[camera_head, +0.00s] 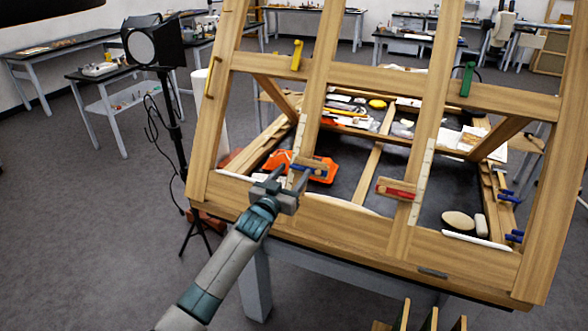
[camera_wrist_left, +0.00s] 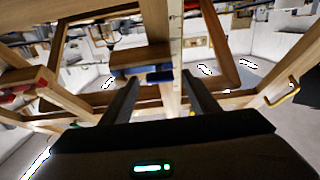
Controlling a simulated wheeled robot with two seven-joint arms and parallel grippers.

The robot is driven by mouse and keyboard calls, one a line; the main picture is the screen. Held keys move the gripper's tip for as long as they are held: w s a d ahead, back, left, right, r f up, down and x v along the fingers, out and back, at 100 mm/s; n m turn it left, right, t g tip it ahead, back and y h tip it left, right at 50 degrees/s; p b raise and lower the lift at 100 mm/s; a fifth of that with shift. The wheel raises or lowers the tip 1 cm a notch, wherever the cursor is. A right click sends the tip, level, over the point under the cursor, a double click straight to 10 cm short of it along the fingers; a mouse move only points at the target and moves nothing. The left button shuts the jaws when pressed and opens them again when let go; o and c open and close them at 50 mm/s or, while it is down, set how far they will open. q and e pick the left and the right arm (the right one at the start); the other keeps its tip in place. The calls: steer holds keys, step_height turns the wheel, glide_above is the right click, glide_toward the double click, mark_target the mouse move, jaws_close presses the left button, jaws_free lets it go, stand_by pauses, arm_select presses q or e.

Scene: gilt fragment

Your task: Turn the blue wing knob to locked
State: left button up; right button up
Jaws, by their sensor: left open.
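The blue wing knob (camera_head: 310,170) sits at a small wooden block on the left upright of the wooden frame (camera_head: 400,238). In the left wrist view the blue knob (camera_wrist_left: 160,76) shows as a blue bar at the lower edge of the wooden block (camera_wrist_left: 140,55). My left gripper (camera_head: 287,178) is open and empty, just short of the knob at its lower left. In the left wrist view its fingers (camera_wrist_left: 160,82) point toward the knob and upright, with the knob nearer the left finger. Whether they touch is unclear. My right gripper is not seen.
A red knob (camera_head: 398,192) sits on the right upright, a yellow one (camera_head: 297,55) and a green one (camera_head: 467,79) on the upper rail. Blue clamps (camera_head: 509,197) line the right side. A lamp on a stand (camera_head: 165,80) is at the left. Open floor lies lower left.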

arm_select(q)
steer(key=shift+w+d, duration=0.25)
steer(key=shift+w, duration=0.35)
steer(key=c, duration=1.1)
steer(key=shift+o, duration=0.2)
